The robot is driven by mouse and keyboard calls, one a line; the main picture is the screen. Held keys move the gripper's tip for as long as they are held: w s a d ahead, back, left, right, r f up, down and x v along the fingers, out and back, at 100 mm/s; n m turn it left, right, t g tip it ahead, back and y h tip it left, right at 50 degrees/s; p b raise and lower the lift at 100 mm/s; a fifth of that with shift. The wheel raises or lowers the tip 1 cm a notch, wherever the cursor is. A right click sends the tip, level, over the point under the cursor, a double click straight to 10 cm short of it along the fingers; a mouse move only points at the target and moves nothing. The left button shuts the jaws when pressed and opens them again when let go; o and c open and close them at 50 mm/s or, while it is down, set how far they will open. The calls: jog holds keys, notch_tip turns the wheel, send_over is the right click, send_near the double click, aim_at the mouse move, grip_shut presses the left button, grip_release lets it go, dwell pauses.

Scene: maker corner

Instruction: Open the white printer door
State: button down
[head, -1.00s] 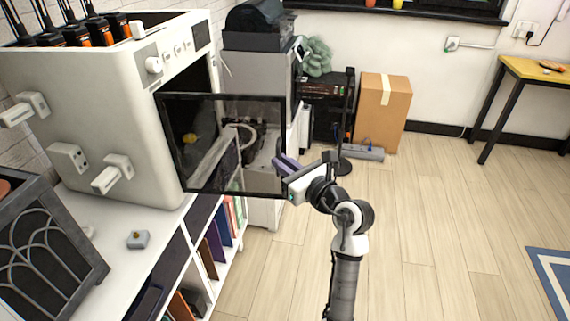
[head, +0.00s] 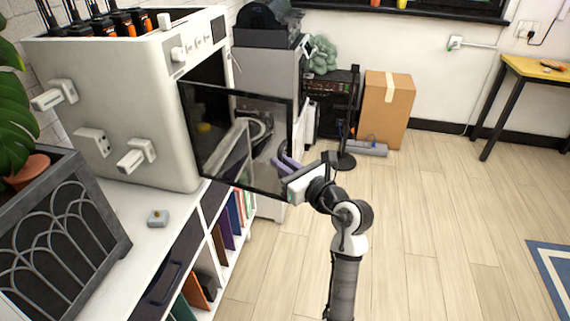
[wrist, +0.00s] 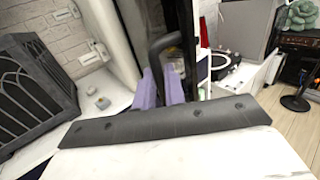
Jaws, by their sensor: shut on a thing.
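The white printer (head: 140,115) stands on the white shelf unit at the left in the head view. Its dark-framed, see-through door (head: 232,140) stands partly open, swung out from the front towards my arm. My gripper (head: 283,163) is at the door's free edge, lower right. In the wrist view, the purple fingers (wrist: 162,90) are shut on the dark, curved door handle (wrist: 160,46). The fingers hide part of the handle. The printer's opening is partly hidden behind the door.
The shelf unit (head: 150,245) holds a small grey block (head: 158,218), a dark planter (head: 62,235) and several books. A grey cabinet (head: 265,75) and cardboard box (head: 388,110) stand behind. The wooden floor at right is clear.

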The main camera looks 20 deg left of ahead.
jog(key=shift+s+a, duration=0.25)
jog(key=shift+a, duration=0.15)
jog(key=c, duration=1.5)
grip_release()
jog(key=shift+a+f, duration=0.1)
jog(key=shift+a, duration=0.15)
jog(key=b+v, duration=0.1)
jog(key=v, duration=0.3)
jog(key=b+v, duration=0.1)
jog(key=v, duration=0.4)
jog(key=b+v, duration=0.2)
jog(key=v, duration=0.3)
jog(key=shift+w+d, duration=0.2)
jog(key=shift+d, duration=0.05)
